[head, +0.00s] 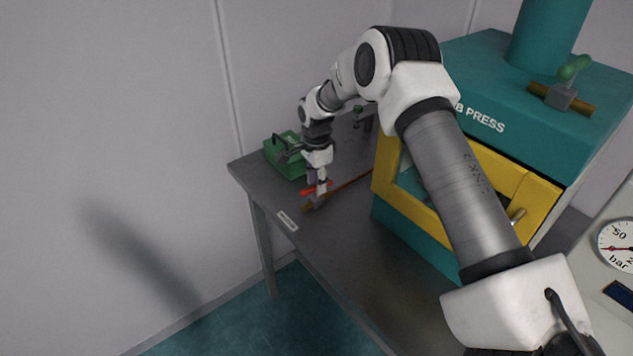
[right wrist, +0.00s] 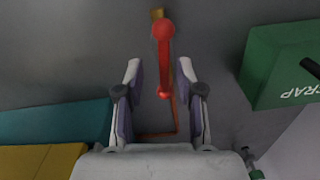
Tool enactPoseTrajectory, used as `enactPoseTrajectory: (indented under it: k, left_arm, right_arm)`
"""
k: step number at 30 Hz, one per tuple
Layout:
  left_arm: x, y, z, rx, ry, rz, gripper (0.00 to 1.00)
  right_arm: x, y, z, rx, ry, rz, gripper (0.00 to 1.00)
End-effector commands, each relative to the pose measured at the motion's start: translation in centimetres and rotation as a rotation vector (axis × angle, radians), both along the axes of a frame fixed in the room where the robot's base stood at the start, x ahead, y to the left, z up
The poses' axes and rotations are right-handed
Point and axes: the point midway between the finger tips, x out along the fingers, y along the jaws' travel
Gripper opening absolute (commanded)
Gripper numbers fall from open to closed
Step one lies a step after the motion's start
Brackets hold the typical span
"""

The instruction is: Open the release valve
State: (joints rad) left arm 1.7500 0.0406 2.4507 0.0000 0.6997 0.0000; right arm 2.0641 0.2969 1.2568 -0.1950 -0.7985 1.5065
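The release valve shows as a red lever (head: 309,190) on a brownish pipe (head: 346,186) at the left end of the grey table. In the right wrist view the red lever (right wrist: 164,58) runs up the picture, with a round knob at its far end and a brass fitting beyond it. My right gripper (head: 322,186) hangs over the valve, pointing down. In the right wrist view my right gripper (right wrist: 159,68) has its fingers well apart, one on each side of the lever, with visible gaps. I cannot tell the exact height between fingertips and lever. My left gripper is out of view.
A green scrap box (head: 284,160) stands close behind the valve. The teal press (head: 478,78) with a yellow guard frame (head: 540,200) stands to the right. A small white label (head: 287,220) lies near the table's left edge. A pressure gauge (head: 618,243) is at far right.

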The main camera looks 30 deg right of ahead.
Motion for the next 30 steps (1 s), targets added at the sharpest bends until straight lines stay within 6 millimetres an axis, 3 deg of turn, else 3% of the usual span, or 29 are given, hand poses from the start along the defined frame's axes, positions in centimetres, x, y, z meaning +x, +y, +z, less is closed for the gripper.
enactPoseTrajectory:
  k: [4, 11, 12, 15, 22, 30]
  left_arm:
    - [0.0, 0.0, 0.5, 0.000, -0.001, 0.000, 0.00]
    - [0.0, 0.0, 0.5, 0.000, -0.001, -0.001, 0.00]
    - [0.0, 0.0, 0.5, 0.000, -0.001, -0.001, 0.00]
    - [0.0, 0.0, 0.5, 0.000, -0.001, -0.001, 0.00]
    - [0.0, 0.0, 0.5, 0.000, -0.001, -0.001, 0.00]
    - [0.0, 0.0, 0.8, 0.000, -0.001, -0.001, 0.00]
  right_arm:
    - [0.0, 0.0, -1.8, 0.000, 0.001, 0.001, 0.38]
    - [0.0, 0.0, -2.2, 0.000, 0.000, 0.001, 0.38]
    - [0.0, 0.0, -2.2, 0.000, 0.000, 0.001, 0.34]
    - [0.0, 0.0, -2.2, 0.000, 0.000, 0.001, 0.00]
    - [0.0, 0.0, -2.3, 0.000, 0.001, 0.010, 0.00]
    - [-0.1, 0.0, -2.4, 0.000, 0.005, 0.158, 0.00]
